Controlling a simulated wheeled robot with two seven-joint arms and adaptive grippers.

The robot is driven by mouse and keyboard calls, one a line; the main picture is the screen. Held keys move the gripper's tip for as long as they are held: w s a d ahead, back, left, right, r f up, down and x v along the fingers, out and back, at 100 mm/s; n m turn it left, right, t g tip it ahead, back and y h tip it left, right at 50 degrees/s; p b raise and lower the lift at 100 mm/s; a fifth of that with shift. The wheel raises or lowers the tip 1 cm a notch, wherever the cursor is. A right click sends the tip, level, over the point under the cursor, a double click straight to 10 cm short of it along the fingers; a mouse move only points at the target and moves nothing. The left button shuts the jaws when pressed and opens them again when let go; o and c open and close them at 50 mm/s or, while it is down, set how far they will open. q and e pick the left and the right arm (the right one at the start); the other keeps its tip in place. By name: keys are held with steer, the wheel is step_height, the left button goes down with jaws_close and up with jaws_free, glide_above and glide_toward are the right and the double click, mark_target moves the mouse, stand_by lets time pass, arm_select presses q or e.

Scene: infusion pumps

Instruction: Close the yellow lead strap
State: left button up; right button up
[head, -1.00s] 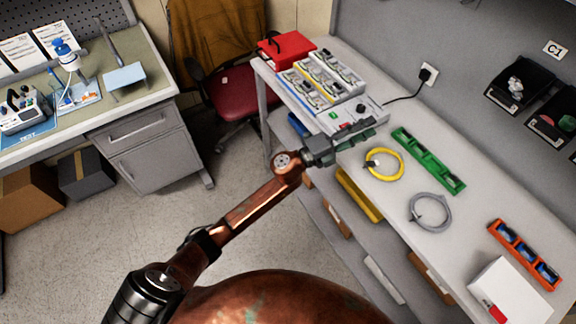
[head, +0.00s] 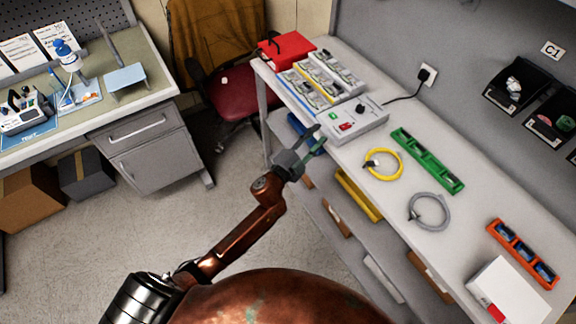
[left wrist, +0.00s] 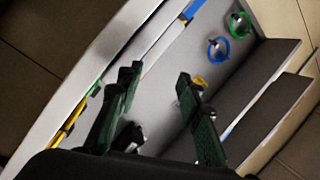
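The yellow lead (head: 385,178) lies coiled in a ring on the right bench, with a small dark and pale piece at its left side. I cannot tell whether that piece is the strap or whether it is open. My left gripper (head: 314,139) is at the bench's left edge, left of the yellow lead and apart from it. Its two fingers are spread with nothing between them. They also stand apart in the left wrist view (left wrist: 158,78). My right gripper is not in view.
A grey lead (head: 431,225) lies coiled nearer me. A green rack (head: 428,161) is behind the leads and an orange rack (head: 524,254) stands at the right. A grey control box (head: 354,124), several pumps (head: 322,82) and a red case (head: 286,50) fill the far end.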

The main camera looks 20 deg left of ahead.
arm_select(q)
steer(key=s+a+f+n+g+y+p, duration=0.1)
steer(key=a+f, duration=0.3)
steer(key=f, duration=0.4)
steer(key=s+a+f+n+g+y, duration=0.2)
steer(key=a+f+n+y, duration=0.1)
steer(key=f, duration=0.6)
steer(key=shift+s+a+n+p, duration=0.4)
steer(key=shift+a+n, duration=0.3)
steer(key=shift+a, duration=0.3)
steer(key=shift+f, duration=0.1)
